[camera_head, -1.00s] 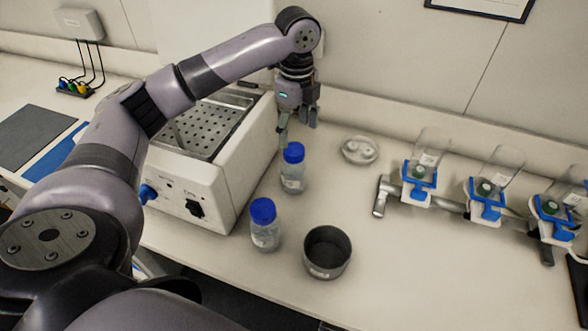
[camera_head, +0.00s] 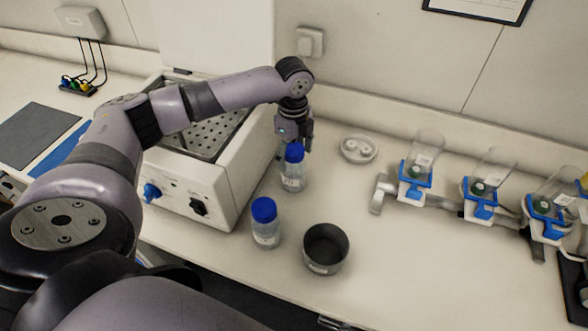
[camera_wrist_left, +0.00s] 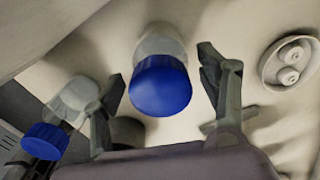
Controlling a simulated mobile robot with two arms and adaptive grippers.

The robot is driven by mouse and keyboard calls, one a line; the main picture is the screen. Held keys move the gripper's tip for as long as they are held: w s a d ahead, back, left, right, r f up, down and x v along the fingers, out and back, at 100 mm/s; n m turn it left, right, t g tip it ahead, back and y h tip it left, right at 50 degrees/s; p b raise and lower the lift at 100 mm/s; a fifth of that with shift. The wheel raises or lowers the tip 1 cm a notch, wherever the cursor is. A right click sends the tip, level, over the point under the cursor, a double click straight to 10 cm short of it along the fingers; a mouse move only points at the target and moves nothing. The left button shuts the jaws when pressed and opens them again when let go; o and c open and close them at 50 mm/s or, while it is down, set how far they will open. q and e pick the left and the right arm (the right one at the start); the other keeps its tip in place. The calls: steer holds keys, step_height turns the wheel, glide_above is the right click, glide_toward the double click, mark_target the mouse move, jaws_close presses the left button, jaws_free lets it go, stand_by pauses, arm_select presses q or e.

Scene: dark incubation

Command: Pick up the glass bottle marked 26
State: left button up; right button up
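Two clear glass bottles with blue caps stand upright on the bench. The far bottle (camera_head: 292,181) is beside the white bath unit, and the near bottle (camera_head: 265,229) stands closer to the front. Both have white labels, but I cannot read a number on either. My left gripper (camera_head: 294,147) points down over the far bottle. In the left wrist view it is open, with its fingers apart on either side of the far bottle's blue cap (camera_wrist_left: 160,86). The near bottle's cap (camera_wrist_left: 45,140) shows outside the fingers at the left. My right gripper is not in view.
The white bath unit (camera_head: 180,191) stands left of the bottles. A dark metal pot (camera_head: 325,253) stands right of the near bottle. A small round dish (camera_head: 358,149) lies behind to the right. A rack with clamped clear vessels (camera_head: 437,198) stands at right.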

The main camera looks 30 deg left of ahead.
arm_select(q)
jaws_close()
stand_by(0.7)
